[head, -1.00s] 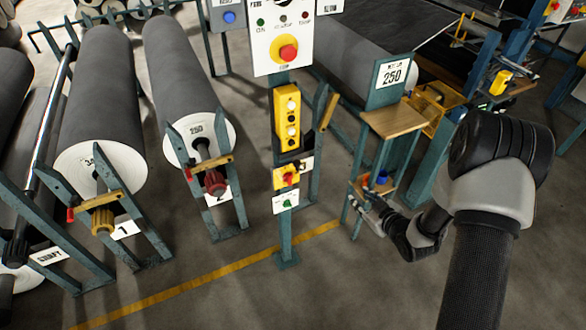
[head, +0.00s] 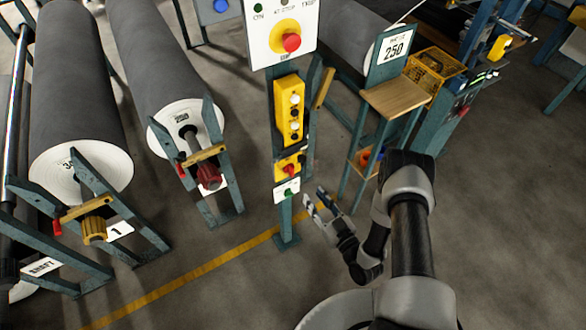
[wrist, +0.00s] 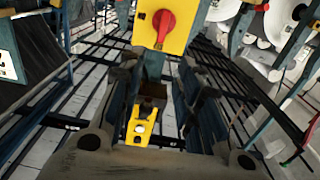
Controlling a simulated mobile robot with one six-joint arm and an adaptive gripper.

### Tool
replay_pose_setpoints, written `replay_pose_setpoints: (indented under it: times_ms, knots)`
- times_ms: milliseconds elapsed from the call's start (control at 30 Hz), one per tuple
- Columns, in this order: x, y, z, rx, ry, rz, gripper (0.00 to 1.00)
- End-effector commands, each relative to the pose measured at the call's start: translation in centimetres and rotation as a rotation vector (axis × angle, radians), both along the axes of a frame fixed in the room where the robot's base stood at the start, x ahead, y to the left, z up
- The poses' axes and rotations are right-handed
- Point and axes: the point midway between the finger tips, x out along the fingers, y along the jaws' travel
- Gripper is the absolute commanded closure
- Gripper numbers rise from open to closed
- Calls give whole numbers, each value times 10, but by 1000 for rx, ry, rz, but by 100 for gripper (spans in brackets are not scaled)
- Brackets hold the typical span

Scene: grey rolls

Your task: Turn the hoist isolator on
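The isolator is a small yellow box (head: 281,168) with a red rotary handle (head: 290,170), low on the teal post below the yellow push-button pendant (head: 290,110). In the wrist view the yellow plate (wrist: 180,38) and red handle (wrist: 160,26) are at the top middle, with the handle's grip roughly upright in that picture. My gripper (head: 320,204) is just right of the post and lower than the box, not touching it. In the wrist view my gripper (wrist: 160,90) has its two dark fingers apart, with nothing held between them. The box's markings are too small to read.
A label with a green mark (head: 287,192) is under the isolator. A small stand with a wooden top (head: 395,97) is at the right. Grey rolls (head: 160,65) are at the left. The front floor is clear.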

Motion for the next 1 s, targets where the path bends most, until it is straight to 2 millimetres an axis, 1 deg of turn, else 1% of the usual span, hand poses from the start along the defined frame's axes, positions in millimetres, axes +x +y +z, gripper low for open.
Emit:
replay_pose_setpoints:
  times_ms: [33,300,400,533,733,1000]
  knots:
    - [10,9,-1,-2,-5,8,68]
    - [60,42,-1,-1,-4,4,68]
    - [76,53,0,-1,-4,4,68]
    - [94,64,0,-1,-3,1,68]
    - [109,74,0,0,-1,-1,68]
    - [111,75,0,0,1,-1,68]
